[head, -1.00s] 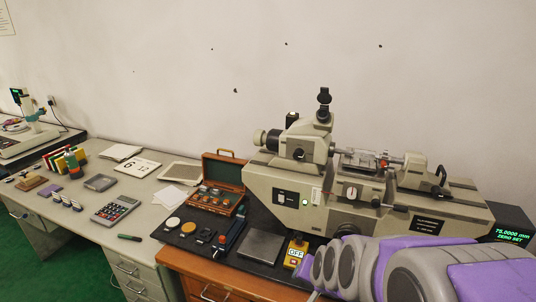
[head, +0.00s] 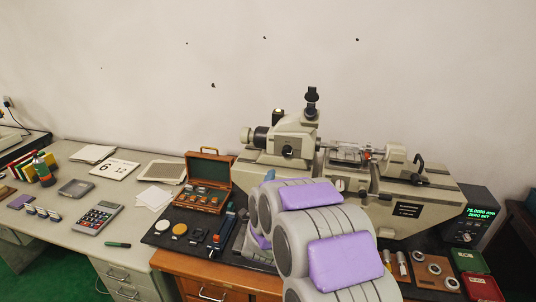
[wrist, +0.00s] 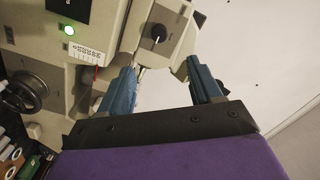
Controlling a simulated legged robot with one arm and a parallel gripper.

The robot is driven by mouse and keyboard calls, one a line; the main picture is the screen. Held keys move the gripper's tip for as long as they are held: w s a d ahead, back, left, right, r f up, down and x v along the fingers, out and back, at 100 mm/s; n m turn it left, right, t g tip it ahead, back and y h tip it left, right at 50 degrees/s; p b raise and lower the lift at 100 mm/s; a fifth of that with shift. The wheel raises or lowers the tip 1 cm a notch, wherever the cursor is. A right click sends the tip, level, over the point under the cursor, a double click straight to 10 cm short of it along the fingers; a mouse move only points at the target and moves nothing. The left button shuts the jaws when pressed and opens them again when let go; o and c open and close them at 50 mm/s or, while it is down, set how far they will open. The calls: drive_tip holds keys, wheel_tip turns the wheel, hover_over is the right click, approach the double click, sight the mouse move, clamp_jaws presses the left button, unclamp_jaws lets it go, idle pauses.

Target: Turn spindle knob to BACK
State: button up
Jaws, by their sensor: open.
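In the wrist view a round black knob (wrist: 158,32) with a pale mark sits on the beige face of the measuring machine, just beyond my fingers; I take it to be the spindle knob. Its label, if any, cannot be read. My gripper (wrist: 162,86) is open and empty, its two blue fingers spread below the knob and apart from it. In the head view the machine (head: 405,211) stands at the back of the bench.
A lit green lamp (wrist: 69,30), a white scale (wrist: 87,52) and a large dark handwheel (wrist: 24,92) are left of the knob. A display box (head: 470,218) and several rings on a wooden board (head: 433,270) stand right. An open brown case (head: 207,182) is left of my arm.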

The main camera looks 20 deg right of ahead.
drive_tip(key=w+d, duration=0.2)
drive_tip(key=d, duration=0.2)
approach(287, 154)
drive_tip(key=a, duration=0.1)
drive_tip(key=x, duration=0.5)
drive_tip(key=d+b+x, duration=0.1)
drive_tip(key=x, duration=0.2)
drive_tip(key=shift+s+d, duration=0.1)
drive_tip(key=shift+s, duration=0.05)
drive_tip(key=shift+w, duration=0.3)
drive_tip(key=shift+w+a, duration=0.35)
drive_tip(key=shift+a, duration=0.25)
drive_tip(key=shift+d, duration=0.5)
drive_tip(key=shift+c, duration=0.2)
drive_tip(key=shift+d, duration=0.3)
drive_tip(key=shift+c, duration=1.4)
drive_tip(key=shift+a, duration=0.4)
drive_tip(key=c, duration=0.7)
